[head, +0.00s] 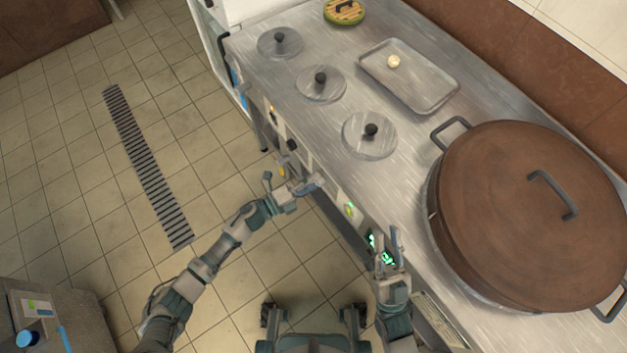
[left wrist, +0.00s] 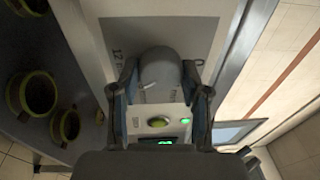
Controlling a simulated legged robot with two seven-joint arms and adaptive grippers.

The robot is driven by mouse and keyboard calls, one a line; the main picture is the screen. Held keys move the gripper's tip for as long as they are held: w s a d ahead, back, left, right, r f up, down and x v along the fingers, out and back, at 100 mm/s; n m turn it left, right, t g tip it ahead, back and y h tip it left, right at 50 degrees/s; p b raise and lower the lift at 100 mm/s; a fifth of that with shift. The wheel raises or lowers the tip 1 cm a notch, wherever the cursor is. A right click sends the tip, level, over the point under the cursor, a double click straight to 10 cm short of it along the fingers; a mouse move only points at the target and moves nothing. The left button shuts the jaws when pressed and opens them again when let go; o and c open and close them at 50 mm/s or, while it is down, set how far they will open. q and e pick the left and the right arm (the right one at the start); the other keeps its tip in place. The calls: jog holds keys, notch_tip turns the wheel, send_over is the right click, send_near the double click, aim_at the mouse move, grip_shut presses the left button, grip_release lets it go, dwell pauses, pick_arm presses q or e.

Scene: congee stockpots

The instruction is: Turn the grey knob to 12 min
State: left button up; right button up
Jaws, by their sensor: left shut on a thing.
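The grey knob (left wrist: 160,72) sits on a pale front panel (left wrist: 180,25) in the left wrist view, between the fingers of my left gripper (left wrist: 160,100), which is shut on it. A printed "12" shows to the left of the knob, and another mark, partly covered, shows to its right. A small pale mark is on the knob's face, but its exact setting is unclear. In the head view my left gripper (head: 308,187) is at the counter's front panel and hides the knob. My right gripper (head: 387,245) is open and empty in front of a green-lit display (head: 380,249).
The counter (head: 405,190) holds several round lids, a metal tray (head: 440,92) and a large pot with a brown lid (head: 520,200).

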pick_arm(q)
jog(key=m, duration=0.3)
jog(key=shift+s+f+m+g, duration=0.2)
jog(key=shift+f+m+g, duration=0.1)
jog(key=shift+f+m, duration=0.1)
jog(key=shift+s+m+y, duration=0.1)
jog(key=shift+m+y, duration=0.2)
jog(key=shift+m, duration=1.1)
pick_arm(e)
jog(key=shift+s+r+t, duration=0.1)
jog(key=shift+s+t, duration=0.2)
jog(key=shift+s, duration=0.05)
pick_arm(q)
jog(key=shift+f, duration=0.1)
jog(key=o, duration=1.1)
jog(key=shift+o, duration=0.2)
jog(key=shift+w, duration=0.2)
pick_arm(e)
jog(key=shift+w, duration=0.1)
pick_arm(q)
jog(key=shift+r, duration=0.25)
jog(key=shift+a, duration=0.15)
